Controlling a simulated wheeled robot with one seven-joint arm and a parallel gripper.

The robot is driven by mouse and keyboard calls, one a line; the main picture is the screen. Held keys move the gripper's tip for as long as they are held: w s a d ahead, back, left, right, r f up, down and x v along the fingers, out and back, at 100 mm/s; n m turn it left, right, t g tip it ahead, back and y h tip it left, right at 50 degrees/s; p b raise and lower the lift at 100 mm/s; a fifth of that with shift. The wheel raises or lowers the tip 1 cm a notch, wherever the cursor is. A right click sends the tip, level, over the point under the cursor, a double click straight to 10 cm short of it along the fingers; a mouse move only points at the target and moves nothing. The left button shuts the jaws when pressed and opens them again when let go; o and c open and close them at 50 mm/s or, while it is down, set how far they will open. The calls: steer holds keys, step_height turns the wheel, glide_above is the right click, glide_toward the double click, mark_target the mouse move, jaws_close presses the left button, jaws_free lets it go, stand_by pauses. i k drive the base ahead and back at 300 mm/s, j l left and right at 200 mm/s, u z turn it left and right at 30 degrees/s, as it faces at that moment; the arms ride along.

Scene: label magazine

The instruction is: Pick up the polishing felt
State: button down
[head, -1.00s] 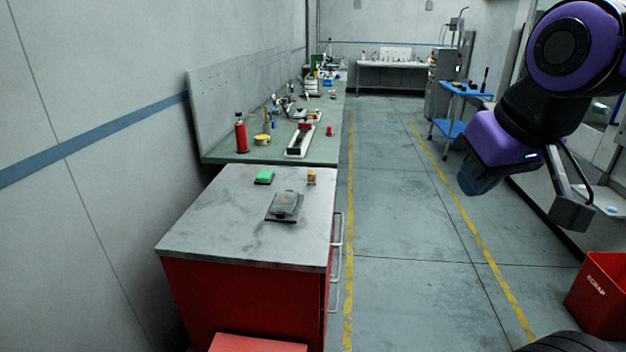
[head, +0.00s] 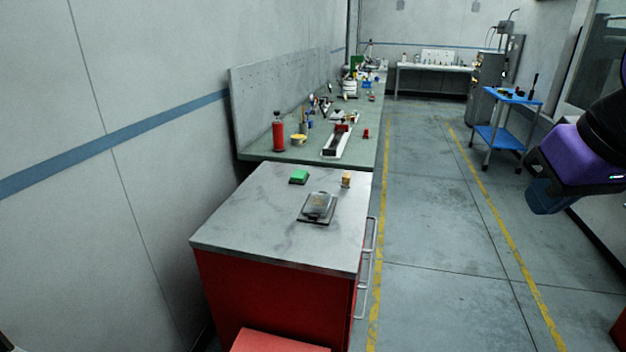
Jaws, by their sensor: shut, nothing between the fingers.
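I cannot tell for sure which thing is the polishing felt. Small things lie on the grey top of the red cabinet (head: 265,228): a green block (head: 299,176) on a dark base at the back, a small tan block (head: 346,180) at the back right edge, and a grey pad-like piece (head: 318,205) on a dark flat plate in the right half. Nothing touches them. My arm shows only in part at the right edge of the head view, far right of the cabinet. My gripper is out of the picture.
A green bench (head: 265,151) behind the cabinet carries a red bottle (head: 278,136), a yellow tin (head: 298,139), a white tray (head: 342,147) and more tools. A blue trolley (head: 497,139) stands at back right. The floor right of the cabinet is clear.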

mark_target(346, 182)
steer(key=i+l+u, duration=0.1)
steer(key=u, duration=0.25)
steer(key=i+l+u, duration=0.1)
steer(key=u, duration=0.25)
steer(key=l+u, duration=0.3)
steer(key=i+l+u, duration=0.15)
steer(key=l, duration=0.35)
steer(key=i+l+u, duration=0.15)
steer(key=l, duration=0.4)
steer(key=i+l+u, duration=0.15)
steer(key=l, duration=0.35)
steer(key=i+l+u, duration=0.15)
steer(key=l, duration=1.35)
steer(key=i, duration=0.05)
